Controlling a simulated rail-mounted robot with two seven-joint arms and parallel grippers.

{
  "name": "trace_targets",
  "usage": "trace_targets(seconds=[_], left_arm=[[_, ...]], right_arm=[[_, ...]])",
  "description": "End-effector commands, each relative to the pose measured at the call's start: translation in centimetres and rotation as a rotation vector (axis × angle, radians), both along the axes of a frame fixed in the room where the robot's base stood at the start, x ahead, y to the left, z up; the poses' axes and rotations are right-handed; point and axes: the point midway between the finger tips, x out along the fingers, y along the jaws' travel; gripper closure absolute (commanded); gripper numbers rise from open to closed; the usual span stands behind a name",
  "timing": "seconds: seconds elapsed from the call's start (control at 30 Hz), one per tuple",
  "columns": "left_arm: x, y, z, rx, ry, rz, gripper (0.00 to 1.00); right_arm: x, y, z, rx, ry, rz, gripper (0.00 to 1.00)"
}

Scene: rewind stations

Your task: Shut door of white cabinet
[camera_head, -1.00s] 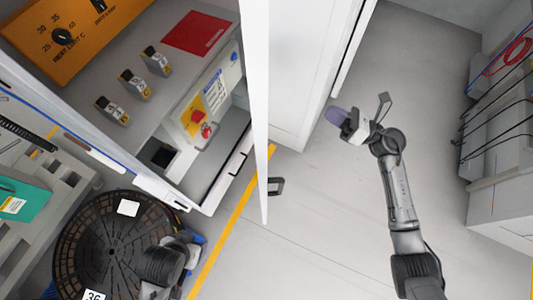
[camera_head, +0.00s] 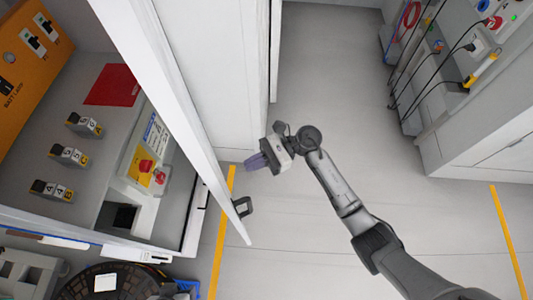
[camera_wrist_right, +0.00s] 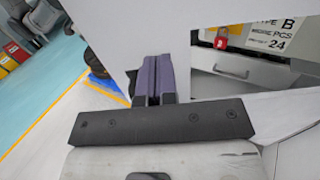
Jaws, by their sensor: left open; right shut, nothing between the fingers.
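The white cabinet (camera_head: 192,228) is at left in the head view with its interior exposed. Its door (camera_head: 172,95) stands open as a long white panel slanting down to the right. A dark handle (camera_head: 243,206) sits near the door's lower end. My right gripper (camera_head: 258,162) is shut and empty, on the handle side of the door, just above and right of the handle. In the right wrist view its purple fingers (camera_wrist_right: 154,80) are together in front of a white panel (camera_wrist_right: 135,30); contact cannot be told. My left gripper does not show.
Inside the cabinet are switches (camera_head: 68,155) and a red panel (camera_head: 112,85). A console with cables (camera_head: 440,85) stands at upper right. Grey floor (camera_head: 330,80) is clear between.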

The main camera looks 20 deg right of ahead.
Motion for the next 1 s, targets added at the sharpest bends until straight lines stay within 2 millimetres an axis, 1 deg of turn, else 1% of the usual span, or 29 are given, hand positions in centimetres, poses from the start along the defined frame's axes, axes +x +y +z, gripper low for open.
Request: trace_targets(seconds=[0.03, 0.2, 0.4, 0.6, 1.0], left_arm=[[0.0, 0.0, 0.3, 0.000, 0.001, 0.001, 0.33], [0.0, -0.1, 0.7, -0.005, 0.001, 0.003, 0.33], [0.0, -0.4, 1.1, -0.012, 0.002, 0.009, 0.33], [0.0, -0.4, 1.2, -0.013, 0.001, 0.008, 0.33], [0.0, -0.1, 1.2, -0.004, 0.002, 0.002, 0.33]], right_arm=[[-0.2, 1.0, 0.2, 0.004, 0.001, 0.001, 1.00], [-0.5, 3.6, 0.2, 0.004, 0.002, -0.001, 1.00], [-0.8, 5.6, 0.1, 0.002, 0.002, -0.002, 1.00], [-1.0, 6.4, 0.0, 0.000, 0.001, -0.002, 1.00], [-1.0, 6.5, 0.0, 0.000, 0.001, -0.004, 1.00]])
